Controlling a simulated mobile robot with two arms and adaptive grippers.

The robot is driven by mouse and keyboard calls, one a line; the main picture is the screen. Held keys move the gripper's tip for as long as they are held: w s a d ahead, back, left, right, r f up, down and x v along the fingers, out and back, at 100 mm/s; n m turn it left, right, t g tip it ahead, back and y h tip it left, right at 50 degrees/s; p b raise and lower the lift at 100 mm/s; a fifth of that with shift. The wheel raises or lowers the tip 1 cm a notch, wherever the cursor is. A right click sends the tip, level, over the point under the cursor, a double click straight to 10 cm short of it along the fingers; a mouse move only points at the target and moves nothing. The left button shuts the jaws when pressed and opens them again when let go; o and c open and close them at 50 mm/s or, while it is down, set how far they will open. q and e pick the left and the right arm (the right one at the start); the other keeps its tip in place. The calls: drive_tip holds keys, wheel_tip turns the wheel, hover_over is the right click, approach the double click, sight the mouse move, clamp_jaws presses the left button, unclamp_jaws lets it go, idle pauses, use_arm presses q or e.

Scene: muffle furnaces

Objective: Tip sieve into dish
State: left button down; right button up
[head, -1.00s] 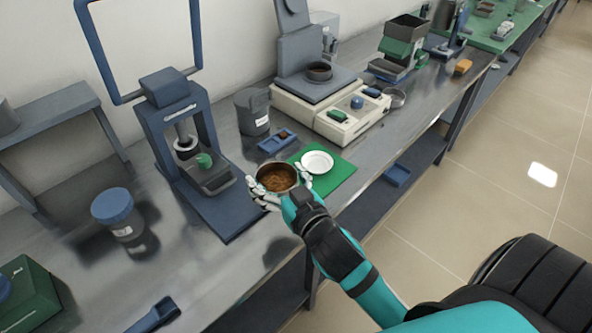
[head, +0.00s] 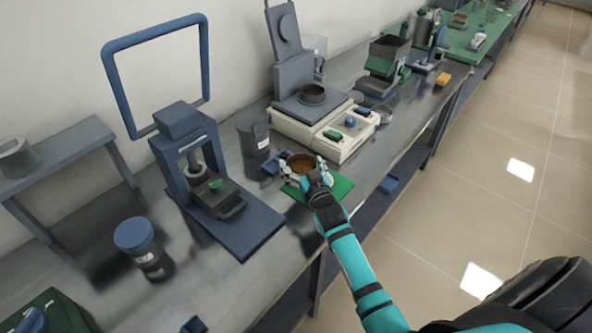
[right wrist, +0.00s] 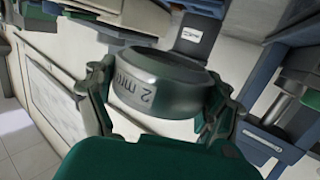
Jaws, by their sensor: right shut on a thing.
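My right gripper (head: 303,170) is shut on the sieve (head: 301,160), a round metal ring with brown granular material inside. The sieve looks about level and is held over the green mat (head: 340,187). In the right wrist view, the sieve (right wrist: 160,85) sits between the fingers, with a "2 mm" mark on its wall. The white dish is mostly or wholly hidden behind the sieve and fingers; I cannot tell the gap between them. My left gripper is not in view.
A cream balance-like device (head: 330,142) stands behind the mat. A blue press frame (head: 200,165) stands to the left. The bench's front edge runs close to the mat.

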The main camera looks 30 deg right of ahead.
sight(303, 168)
drive_tip(key=shift+w+d+f, duration=0.25)
drive_tip(key=shift+w+d, duration=0.15)
drive_tip(key=shift+w, duration=0.05)
drive_tip(key=shift+f+b, duration=2.15)
drive_tip(key=shift+r+m, duration=0.5)
drive_tip(key=shift+m, duration=0.2)
drive_tip(key=shift+r+p, duration=0.1)
drive_tip(key=shift+p, duration=0.2)
drive_tip(key=shift+r+m+p, duration=0.2)
drive_tip(key=shift+m+p, duration=0.2)
drive_tip(key=shift+m, duration=0.4)
